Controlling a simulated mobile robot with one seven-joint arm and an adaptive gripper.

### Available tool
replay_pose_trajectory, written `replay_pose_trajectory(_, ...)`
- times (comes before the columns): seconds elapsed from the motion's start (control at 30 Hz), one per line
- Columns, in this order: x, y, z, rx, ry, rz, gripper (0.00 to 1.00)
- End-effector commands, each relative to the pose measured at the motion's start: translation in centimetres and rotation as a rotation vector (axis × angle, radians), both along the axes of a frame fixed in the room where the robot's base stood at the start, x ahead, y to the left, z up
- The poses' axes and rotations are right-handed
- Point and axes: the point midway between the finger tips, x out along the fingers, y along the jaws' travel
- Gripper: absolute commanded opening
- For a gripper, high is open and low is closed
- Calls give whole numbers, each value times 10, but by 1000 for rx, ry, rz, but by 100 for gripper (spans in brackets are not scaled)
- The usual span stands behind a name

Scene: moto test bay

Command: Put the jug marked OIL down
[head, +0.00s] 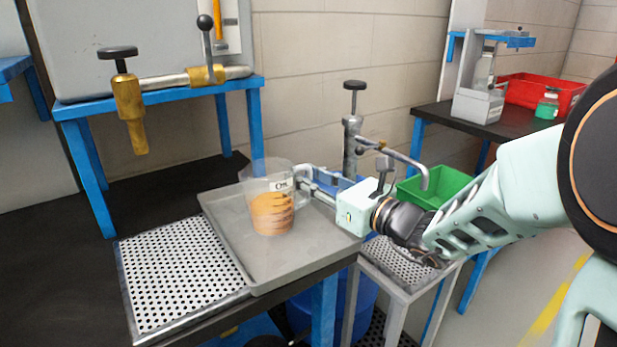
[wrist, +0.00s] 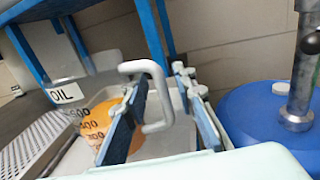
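The clear jug marked OIL (head: 270,212), with orange-brown liquid and graduation marks, appears to stand upright on the grey tray (head: 300,265). Its handle points right, toward my gripper (head: 309,179). In the wrist view the jug (wrist: 94,130) is at the left, and its pale handle (wrist: 158,95) passes between the two fingers of my gripper (wrist: 162,90). The fingers are apart, with visible gaps beside the handle, so they are around it rather than closed on it. The left finger hides part of the jug.
A perforated metal plate (head: 185,285) lies left of the tray. A metal post with a lever (head: 352,140) stands behind my gripper. A green bin (head: 435,187) is to the right. A red bin (head: 540,92) and a green-filled bottle (head: 547,105) are on the back bench.

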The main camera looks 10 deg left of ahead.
Motion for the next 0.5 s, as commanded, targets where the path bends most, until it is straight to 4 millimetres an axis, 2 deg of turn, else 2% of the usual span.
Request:
replay_pose_trajectory(0.17,-13,-23,2,1,1,-4,25)
replay_pose_trajectory(0.5,-50,-83,2,1,1,-5,25)
